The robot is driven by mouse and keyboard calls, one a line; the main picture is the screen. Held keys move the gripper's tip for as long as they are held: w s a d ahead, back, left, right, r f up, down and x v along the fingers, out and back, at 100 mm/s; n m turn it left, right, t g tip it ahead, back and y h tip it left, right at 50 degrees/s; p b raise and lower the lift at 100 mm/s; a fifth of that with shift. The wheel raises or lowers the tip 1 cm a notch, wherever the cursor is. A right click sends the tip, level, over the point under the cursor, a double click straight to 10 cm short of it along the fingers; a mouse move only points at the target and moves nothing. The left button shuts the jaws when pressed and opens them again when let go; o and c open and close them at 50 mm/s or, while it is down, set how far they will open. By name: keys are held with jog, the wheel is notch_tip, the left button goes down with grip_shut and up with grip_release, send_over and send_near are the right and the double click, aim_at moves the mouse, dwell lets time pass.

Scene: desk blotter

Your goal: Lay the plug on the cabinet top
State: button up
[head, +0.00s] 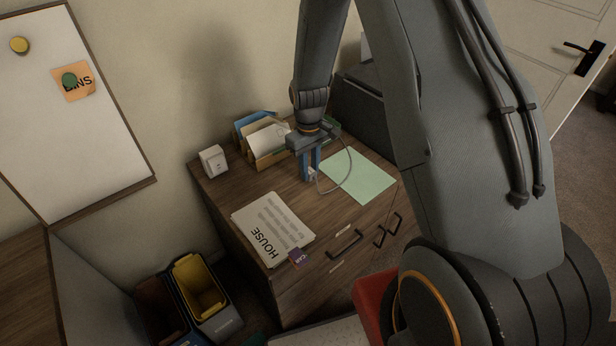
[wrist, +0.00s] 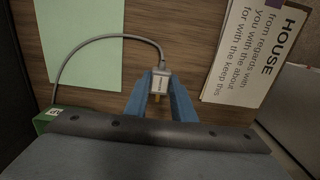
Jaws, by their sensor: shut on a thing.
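The plug (wrist: 158,82) is a small white block with brass-coloured prongs and a grey cable. My gripper (wrist: 158,88) is shut on it, one blue finger on each side. In the head view my gripper (head: 310,173) points down over the wooden cabinet top (head: 222,192), between the green sheet and the printed papers. The plug is mostly hidden there by the fingers. Its cable (head: 350,170) loops to the right and back; in the wrist view it runs to a green box (wrist: 45,118). I cannot tell whether the plug touches the wood.
A pale green sheet (head: 358,180) lies to the right, printed papers (head: 268,230) and a purple card (head: 299,257) in front. A white socket box (head: 213,161), a file holder (head: 266,142) and a dark box (head: 362,112) stand along the back. Bare wood shows at the left.

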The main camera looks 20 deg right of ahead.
aim_at(310, 188)
jog(key=shift+f+p, duration=0.55)
jog(key=shift+f, duration=1.85)
jog(key=shift+f, duration=0.1)
jog(key=o, duration=1)
notch_tip(310, 188, up, 12)
jog(key=b, duration=0.3)
jog(key=s+r+m, duration=0.1)
jog(key=s+r, duration=0.2)
jog(key=s, duration=0.3)
jog(key=s+r+m, duration=0.2)
jog(key=s+r, duration=0.2)
jog(key=s, duration=0.3)
jog(key=s+r+m+t, duration=0.1)
jog(key=s+r, duration=0.2)
jog(key=s, duration=0.3)
jog(key=shift+s+r+m, duration=0.2)
jog(key=shift+r+m, duration=0.1)
jog(key=shift+r, duration=0.05)
